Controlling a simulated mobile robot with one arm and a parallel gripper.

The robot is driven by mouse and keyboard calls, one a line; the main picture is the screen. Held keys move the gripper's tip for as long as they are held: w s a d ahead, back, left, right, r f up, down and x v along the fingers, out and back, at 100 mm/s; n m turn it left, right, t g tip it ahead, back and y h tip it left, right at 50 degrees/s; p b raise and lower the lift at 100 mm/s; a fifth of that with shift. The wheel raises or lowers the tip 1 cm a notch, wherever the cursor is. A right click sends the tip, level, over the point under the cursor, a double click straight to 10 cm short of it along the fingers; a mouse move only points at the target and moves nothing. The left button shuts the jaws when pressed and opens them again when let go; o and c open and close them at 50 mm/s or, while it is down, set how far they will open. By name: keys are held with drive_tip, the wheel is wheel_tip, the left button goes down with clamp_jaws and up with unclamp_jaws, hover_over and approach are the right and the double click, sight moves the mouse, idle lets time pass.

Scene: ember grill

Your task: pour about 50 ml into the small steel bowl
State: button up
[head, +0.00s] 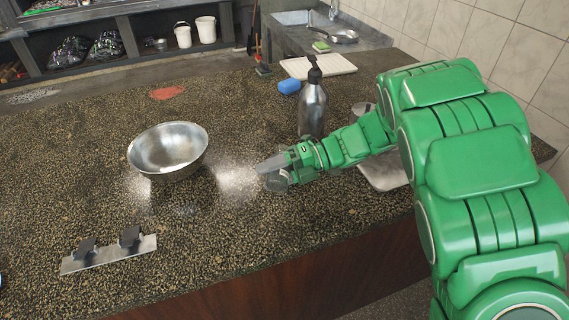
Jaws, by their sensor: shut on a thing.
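A steel bowl (168,148) stands upright on the speckled stone counter, left of the middle of the head view. Its inside looks empty, as far as I can see. My gripper (268,167) is to the right of the bowl, apart from it, at the end of my green arm. It is shut on a small, greyish, see-through-looking vessel (277,184) that is mostly hidden by the fingers and low over the counter. I cannot tell what it holds or whether it touches the counter.
A dark steel pump bottle (313,108) stands just behind my gripper. Behind it are a blue sponge (289,86) and a white ribbed board (318,66). A metal plate with two black clips (108,253) lies at the front left. The counter between bowl and gripper is clear.

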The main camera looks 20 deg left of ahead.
drive_tip(key=shift+s+f+m, duration=0.1)
drive_tip(key=shift+f+m, duration=0.05)
drive_tip(key=shift+m, duration=0.35)
idle(1.5)
drive_tip(key=shift+r+g+p, duration=0.2)
drive_tip(key=shift+g+p, duration=0.2)
idle(0.3)
drive_tip(key=shift+f, duration=0.15)
drive_tip(key=shift+s+r+n+t, duration=0.2)
drive_tip(key=shift+n+t, duration=0.2)
drive_tip(key=shift+n, duration=0.2)
drive_tip(key=shift+n+t, duration=0.4)
drive_tip(key=shift+n, duration=0.3)
drive_tip(key=shift+s+d+f, duration=0.1)
drive_tip(key=shift+s+f, duration=0.1)
drive_tip(key=shift+f, duration=0.5)
drive_tip(key=shift+s+f, duration=0.15)
drive_tip(key=shift+f, duration=0.55)
drive_tip(key=shift+s+d+f, duration=0.1)
drive_tip(key=shift+s+f, duration=0.1)
drive_tip(key=shift+f, duration=0.5)
drive_tip(key=shift+w+r+n+t, duration=0.25)
drive_tip(key=shift+r+n+t, duration=0.3)
drive_tip(key=shift+r, duration=0.25)
drive_tip(key=shift+f, duration=0.1)
drive_tip(key=shift+w+n+t, duration=0.1)
drive_tip(key=shift+n+t, duration=0.15)
